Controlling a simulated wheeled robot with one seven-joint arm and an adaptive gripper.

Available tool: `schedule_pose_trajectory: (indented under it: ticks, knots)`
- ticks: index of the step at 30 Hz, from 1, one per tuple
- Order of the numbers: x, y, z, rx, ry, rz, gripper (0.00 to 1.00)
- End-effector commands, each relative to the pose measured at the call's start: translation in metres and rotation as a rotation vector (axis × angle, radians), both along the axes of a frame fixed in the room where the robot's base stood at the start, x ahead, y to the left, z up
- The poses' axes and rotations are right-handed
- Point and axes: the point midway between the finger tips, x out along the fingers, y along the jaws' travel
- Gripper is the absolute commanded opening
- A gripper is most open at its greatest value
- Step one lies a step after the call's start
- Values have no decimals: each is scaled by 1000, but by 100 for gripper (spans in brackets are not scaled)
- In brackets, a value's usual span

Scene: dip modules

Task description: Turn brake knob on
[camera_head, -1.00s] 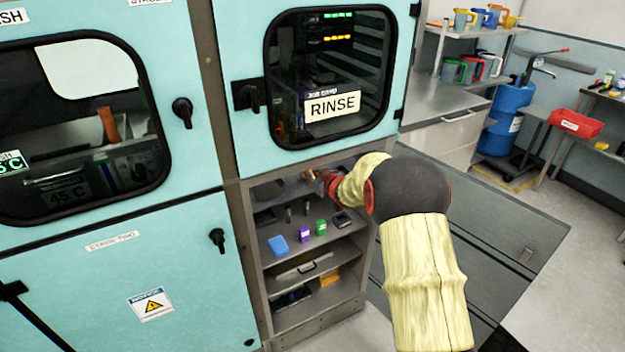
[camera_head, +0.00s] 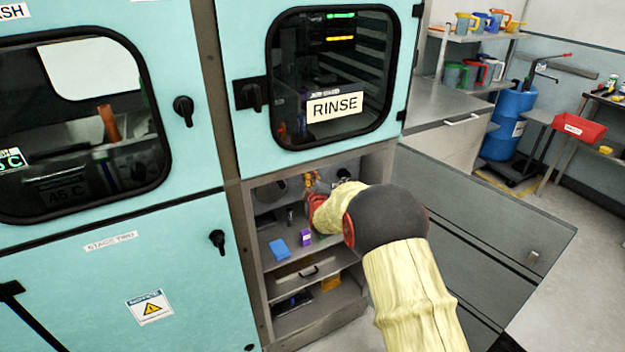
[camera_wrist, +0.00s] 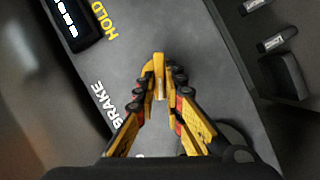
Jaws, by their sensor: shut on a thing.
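In the wrist view, my gripper (camera_wrist: 160,78) is shut, its yellow fingers closed around the brake knob (camera_wrist: 160,90). Only a narrow upright part of the knob shows between the fingertips; the rest is hidden. The grey panel carries a BRAKE label (camera_wrist: 113,104) left of the fingers and a HOLD label (camera_wrist: 104,20) farther up. In the head view, my gripper (camera_head: 311,181) reaches into the open bay under the RINSE door, at the upper panel. My arm hides part of the bay.
A dark display (camera_wrist: 66,18) sits at the panel's upper left in the wrist view. The head view shows a blue block (camera_head: 279,248) and a purple block (camera_head: 305,238) on the shelf below my gripper.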

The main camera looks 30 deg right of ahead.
Motion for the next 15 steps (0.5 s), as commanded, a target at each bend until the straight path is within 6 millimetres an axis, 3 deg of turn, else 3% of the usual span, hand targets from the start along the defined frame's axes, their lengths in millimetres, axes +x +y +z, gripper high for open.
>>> schedule_pose_trajectory:
  ticks: [15]
  knots:
    - [0, 3, -6, -382, -10, 3, 0]
